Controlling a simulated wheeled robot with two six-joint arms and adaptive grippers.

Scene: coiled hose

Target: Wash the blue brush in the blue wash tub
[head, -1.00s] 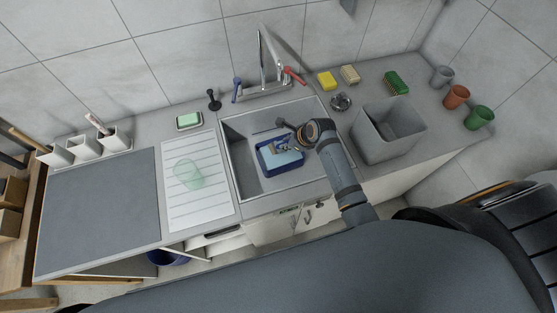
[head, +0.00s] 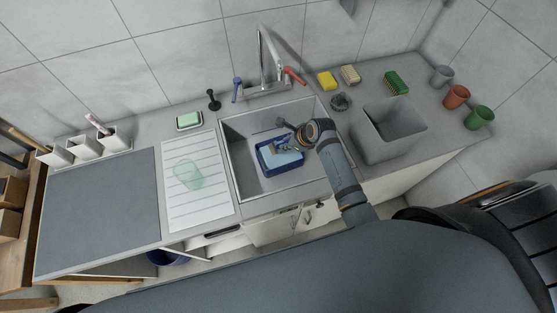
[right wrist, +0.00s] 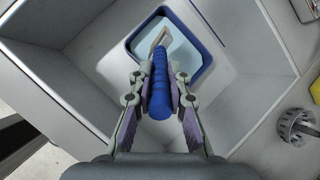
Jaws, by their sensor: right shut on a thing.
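The blue wash tub (head: 263,168) sits in the sink and holds pale blue water. It also shows in the right wrist view (right wrist: 207,50). My right gripper (head: 291,146) reaches down into the sink, over the tub. In the right wrist view, my right gripper (right wrist: 160,84) is shut on the blue handle of the blue brush (right wrist: 160,100). The brush's pale head points away from the wrist and overlaps the water; I cannot tell how deep it is. In the head view the gripper and arm mostly hide the brush. My left gripper is not in view.
The sink (head: 244,186) surrounds the tub with close walls. The tap (head: 264,50) rises behind it. A grey bin-like basin (head: 365,140) is right of the sink, with sponges and a green brush (head: 396,83) behind. A translucent green cup (head: 187,174) lies on the drainboard at left.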

